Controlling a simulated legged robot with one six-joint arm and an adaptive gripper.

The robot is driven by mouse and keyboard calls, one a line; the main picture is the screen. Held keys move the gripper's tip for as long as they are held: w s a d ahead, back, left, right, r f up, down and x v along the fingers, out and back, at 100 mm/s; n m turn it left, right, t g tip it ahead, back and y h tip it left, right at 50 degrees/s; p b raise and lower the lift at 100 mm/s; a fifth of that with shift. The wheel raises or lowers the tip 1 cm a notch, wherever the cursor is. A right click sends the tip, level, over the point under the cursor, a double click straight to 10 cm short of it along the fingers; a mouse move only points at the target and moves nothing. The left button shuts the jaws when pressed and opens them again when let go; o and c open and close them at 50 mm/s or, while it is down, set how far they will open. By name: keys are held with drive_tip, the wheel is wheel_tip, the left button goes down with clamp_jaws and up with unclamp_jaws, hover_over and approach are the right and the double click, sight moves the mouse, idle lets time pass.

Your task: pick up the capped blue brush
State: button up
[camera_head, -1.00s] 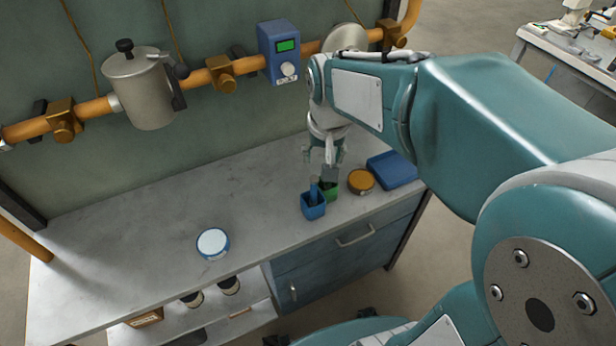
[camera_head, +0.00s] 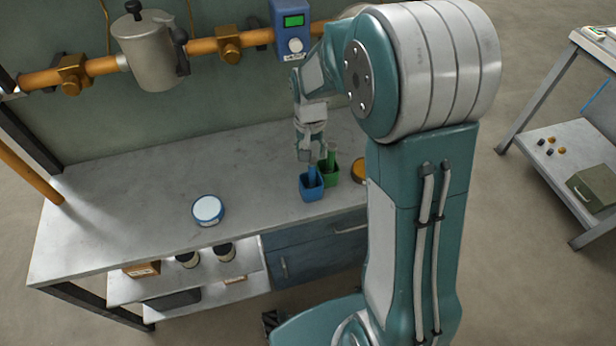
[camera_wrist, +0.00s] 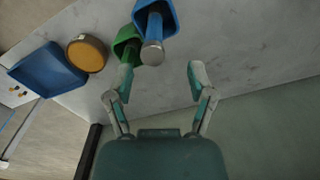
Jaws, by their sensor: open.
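The blue brush (camera_head: 311,174) stands upright in a small blue cup (camera_head: 312,194) on the bench. In the wrist view, the brush (camera_wrist: 154,28) shows a grey round end above the blue cup (camera_wrist: 171,12). A green cup (camera_head: 331,178) with a green brush (camera_head: 331,157) stands close beside it; the green cup (camera_wrist: 121,42) is also in the wrist view. My gripper (camera_head: 307,155) is just above and behind the blue brush. In the wrist view, my gripper (camera_wrist: 160,72) has its fingers spread and empty, with the brush's grey end just beyond the fingertips.
An orange-topped round tin (camera_head: 359,172) is right of the cups, partly hidden by my arm. A blue tray (camera_wrist: 45,72) shows in the wrist view. A white-and-blue round tin (camera_head: 208,210) is at left on the bench (camera_head: 130,210). A pipe with a blue meter (camera_head: 291,30) runs behind.

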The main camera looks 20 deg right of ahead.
sight(314, 160)
drive_tip(key=f, duration=0.2)
drive_tip(key=d+f, duration=0.1)
drive_tip(key=f, duration=0.1)
drive_tip(key=shift+s+d+f, duration=0.15)
drive_tip(key=shift+d+f, duration=0.05)
drive_tip(key=shift+f, duration=0.15)
drive_tip(key=shift+a+f, duration=0.2)
drive_tip(key=shift+a, duration=0.6)
drive_tip(key=shift+d, duration=0.25)
drive_tip(key=c, duration=0.8)
drive_tip(key=shift+d, duration=0.35)
clamp_jaws()
